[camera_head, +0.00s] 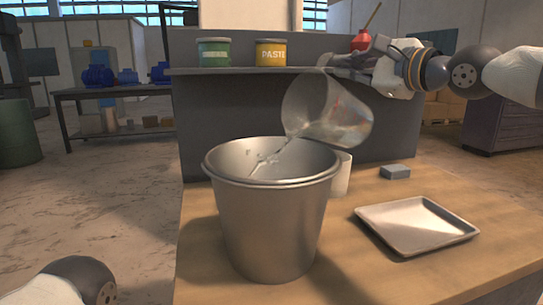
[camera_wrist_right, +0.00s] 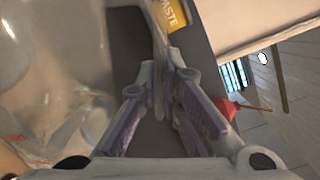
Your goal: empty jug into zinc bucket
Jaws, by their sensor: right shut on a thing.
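The clear jug (camera_head: 345,118) is tipped steeply in the air, its mouth facing down and left above the zinc bucket (camera_head: 270,230). A clear stream runs from its mouth into the bucket, which stands upright on the wooden table. My right gripper (camera_head: 345,65) is shut on the jug's handle, above the jug's body. In the right wrist view the handle (camera_wrist_right: 160,95) lies between the fingers and the blurred, see-through jug (camera_wrist_right: 50,75) is at left. The liquid level inside the bucket is hard to tell. My left gripper is out of view; only part of that arm shows at lower left.
A metal tray (camera_head: 415,225) and a small grey block (camera_head: 396,172) are on the table at right. A white cylinder (camera_head: 342,176) stands partly hidden behind the bucket. A green can (camera_head: 214,52), a yellow PASTE can (camera_head: 271,52) and a red container (camera_head: 361,42) are on the shelf behind.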

